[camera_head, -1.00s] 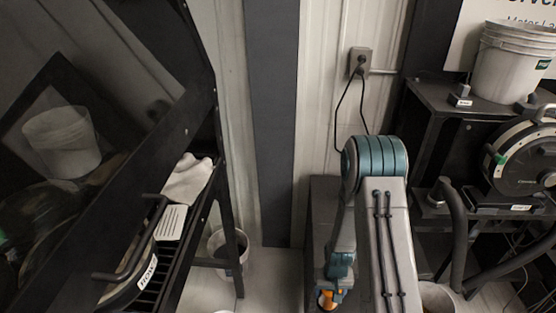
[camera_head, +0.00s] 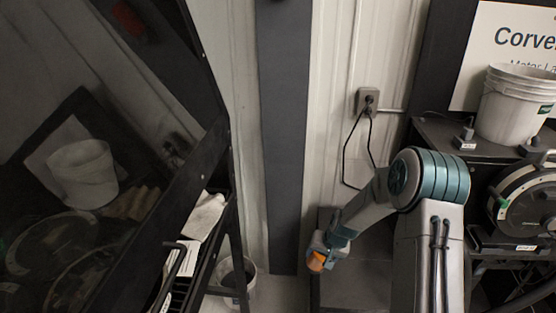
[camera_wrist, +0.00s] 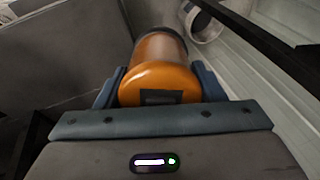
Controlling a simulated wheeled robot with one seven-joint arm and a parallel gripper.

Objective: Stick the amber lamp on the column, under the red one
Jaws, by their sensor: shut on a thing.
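The amber lamp (camera_head: 317,261) is held in my gripper (camera_head: 322,250), low in the middle of the head view. In the wrist view the amber lamp (camera_wrist: 160,84) fills the space between the two fingers of my gripper (camera_wrist: 160,90). Its orange end with a dark rectangular patch faces the camera. A dark grey column (camera_head: 283,130) runs up the wall, left of my gripper and apart from it. No red lamp can be made out on the visible part of the column.
A dark glass-fronted frame (camera_head: 205,165) stands at left, with a white cloth (camera_head: 205,214) on its shelf. A white bucket (camera_head: 249,277) is on the floor by the column. A wall socket (camera_head: 368,101) with hanging cables is right of the column. A bench with a bucket (camera_head: 515,105) and machine (camera_head: 530,195) is at right.

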